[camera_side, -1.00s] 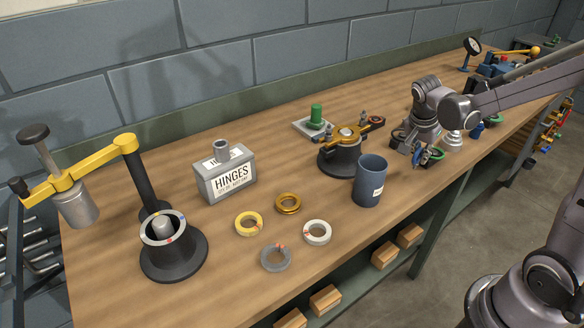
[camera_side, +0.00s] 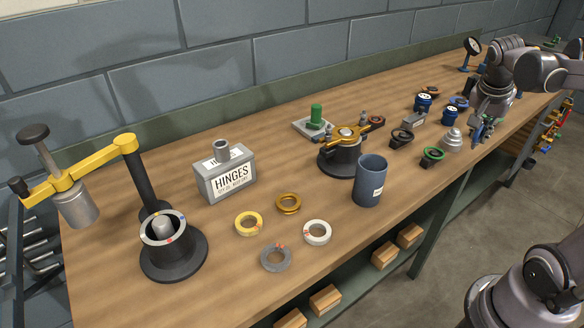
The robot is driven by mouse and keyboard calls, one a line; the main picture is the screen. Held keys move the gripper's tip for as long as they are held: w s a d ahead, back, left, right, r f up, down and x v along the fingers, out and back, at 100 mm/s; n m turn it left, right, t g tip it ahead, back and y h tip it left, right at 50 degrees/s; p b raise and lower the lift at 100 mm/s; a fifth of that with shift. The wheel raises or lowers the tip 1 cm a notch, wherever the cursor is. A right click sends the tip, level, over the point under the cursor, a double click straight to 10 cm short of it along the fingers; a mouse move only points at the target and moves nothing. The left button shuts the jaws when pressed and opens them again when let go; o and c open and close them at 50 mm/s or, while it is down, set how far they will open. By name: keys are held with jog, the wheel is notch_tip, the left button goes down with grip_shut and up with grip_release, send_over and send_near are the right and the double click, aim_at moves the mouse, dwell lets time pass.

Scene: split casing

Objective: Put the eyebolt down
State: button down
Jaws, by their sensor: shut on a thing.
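My gripper (camera_side: 478,134) is at the right of the bench, low over its front edge, to the right of a silver stepped cone. It is shut on the eyebolt. The eyebolt is too small and too much covered by the fingers to make out its shape or tilt. I cannot tell whether it touches the bench top.
The silver stepped cone (camera_side: 451,141) and a green-topped black part (camera_side: 433,156) stand left of my gripper. Blue parts (camera_side: 451,115) are close behind. A blue cup (camera_side: 369,181), a black fixture with yellow arm (camera_side: 342,158), a hinges box (camera_side: 226,176) and several rings (camera_side: 288,204) lie farther left.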

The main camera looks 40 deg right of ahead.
jog(key=w+a+r+n+t+y, duration=0.15)
jog(key=w+a+n, duration=0.25)
jog(key=w+a, duration=0.65)
jog(key=w+a+r+n+t, duration=0.15)
jog(key=w+a+n, duration=0.5)
jog(key=a, duration=0.75)
jog(key=s+a+n+y, duration=0.25)
jog(key=a+n, duration=0.35)
jog(key=a, duration=2.5)
jog(key=shift+t, duration=0.4)
jog(key=a+f, duration=0.4)
jog(key=s+a+f, duration=0.1)
jog(key=a+f, duration=0.2)
jog(key=f, duration=0.1)
jog(key=s+a+f, duration=0.1)
jog(key=a+f, duration=0.3)
jog(key=shift+s+a, duration=0.25)
jog(key=shift+a, duration=0.05)
jog(key=shift+a+f, duration=0.15)
jog(key=shift+f, duration=1.95)
